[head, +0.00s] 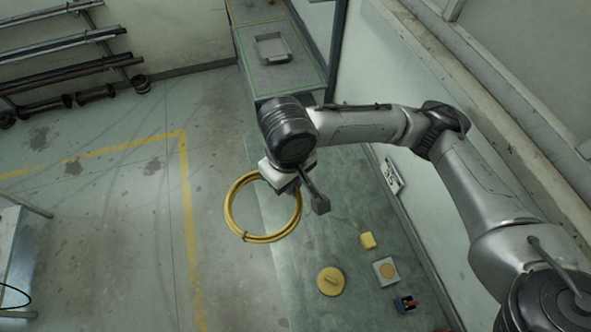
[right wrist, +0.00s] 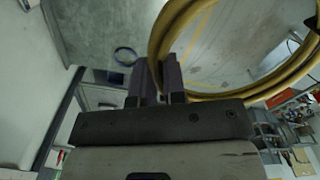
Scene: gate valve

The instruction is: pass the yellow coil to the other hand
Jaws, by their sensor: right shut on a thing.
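The yellow coil (head: 262,238) is a ring of hose that hangs in the air over the near-left edge of the green bench top, partly over the floor. My right gripper (head: 293,187) is shut on the coil's upper right side. In the right wrist view the two dark fingers (right wrist: 161,78) close on the left part of the coil (right wrist: 176,22), whose loop spreads to the right. The fingertips are partly hidden in the head view by the wrist. My left gripper is in neither view.
The green bench top (head: 310,235) holds a yellow block (head: 367,240), a round yellow disc (head: 331,281), a grey square piece (head: 386,271) and a small blue-and-red item (head: 405,304). A grey tray (head: 272,48) lies at the back. Open floor (head: 110,230) is at left.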

